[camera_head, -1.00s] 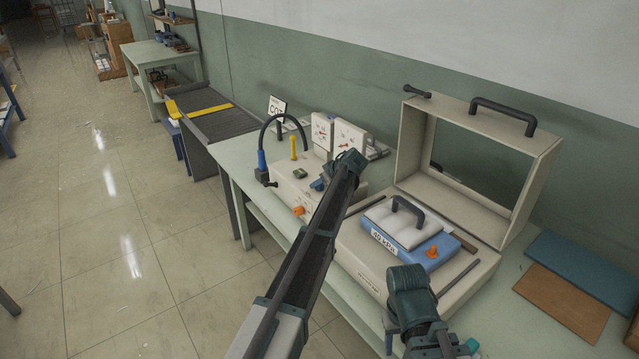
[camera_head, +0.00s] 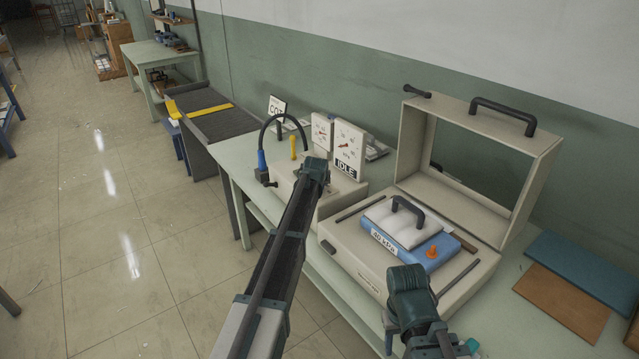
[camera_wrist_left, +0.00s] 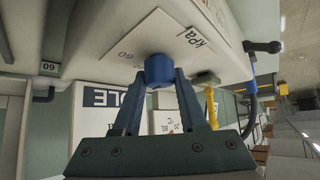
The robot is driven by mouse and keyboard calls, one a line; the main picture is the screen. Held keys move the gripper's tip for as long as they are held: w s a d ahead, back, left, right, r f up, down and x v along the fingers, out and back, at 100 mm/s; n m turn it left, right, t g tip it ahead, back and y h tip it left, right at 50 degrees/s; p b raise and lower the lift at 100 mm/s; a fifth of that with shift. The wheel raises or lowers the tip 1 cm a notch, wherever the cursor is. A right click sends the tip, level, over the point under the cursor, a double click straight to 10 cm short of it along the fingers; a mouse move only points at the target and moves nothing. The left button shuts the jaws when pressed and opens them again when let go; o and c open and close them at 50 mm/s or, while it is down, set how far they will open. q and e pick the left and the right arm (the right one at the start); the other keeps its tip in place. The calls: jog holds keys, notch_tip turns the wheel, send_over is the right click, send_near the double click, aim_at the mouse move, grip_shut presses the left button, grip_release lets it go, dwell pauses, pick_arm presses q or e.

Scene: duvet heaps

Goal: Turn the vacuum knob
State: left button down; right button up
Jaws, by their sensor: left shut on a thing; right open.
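The vacuum knob is a blue round knob (camera_wrist_left: 158,69) on the pale face of a machine box; kPa and 60 markings surround it in the left wrist view. My left gripper (camera_head: 314,172) is shut on it, a finger on each side. In the head view the gripper and arm hide the knob and part of the pale control box (camera_head: 335,203). Two dials (camera_head: 349,145) and an IDLE plate (camera_head: 346,168) stand behind the gripper. My right gripper (camera_head: 392,325) is open over the table's front edge, its fingertips hard to see.
A black hose (camera_head: 279,116) and yellow lever (camera_head: 293,148) are left of the gripper. Teal and brown boards (camera_head: 562,302) lie right.

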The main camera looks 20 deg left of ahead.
pick_arm(q)
jog(key=shift+m+h, duration=1)
jog(key=shift+m, duration=0.6)
jog(key=shift+c, duration=2.2)
grip_release()
jog(key=p+v, duration=0.9)
jog(key=v, duration=0.4)
jog(key=shift+s+a+r+p, duration=0.2)
jog(key=shift+s+a+p, duration=0.05)
jog(key=shift+s+p, duration=0.15)
